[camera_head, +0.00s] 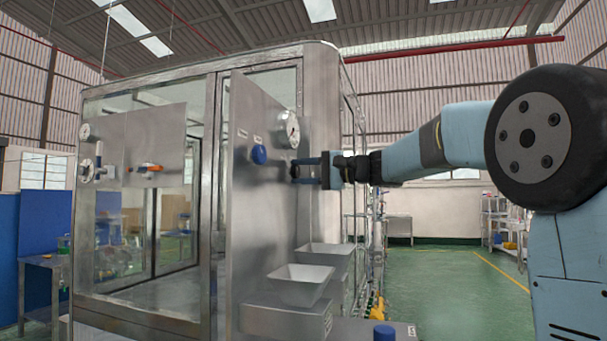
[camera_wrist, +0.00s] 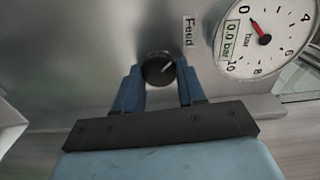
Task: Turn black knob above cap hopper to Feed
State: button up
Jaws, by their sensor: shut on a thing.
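The black knob (camera_wrist: 157,69) sits on the steel panel (camera_wrist: 90,45) between the two blue fingers of my gripper (camera_wrist: 159,86). The fingers are shut on it from both sides. The knob's white mark slants toward the upper right in the wrist view. The Feed label (camera_wrist: 189,32) is above and right of the knob there, its text turned sideways. In the head view my gripper (camera_head: 306,171) reaches the panel from the right, below a round gauge, and the knob is mostly hidden by the fingers. Grey hoppers (camera_head: 300,284) stand below on the panel's front.
A pressure gauge (camera_wrist: 264,38) is close to the right finger in the wrist view, its needle near 0. A blue knob (camera_head: 259,154) is left of my gripper in the head view. A glazed cabinet (camera_head: 150,200) stands left. The green floor (camera_head: 440,290) at right is open.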

jog(key=shift+f+n, duration=0.3)
dwell(0.4)
jog(key=o, duration=1.1)
jog(key=shift+r, duration=0.2)
jog(key=shift+c, duration=0.2)
jog(key=shift+d, duration=0.1)
jog(key=v, duration=1.3)
jog(key=shift+d, duration=0.3)
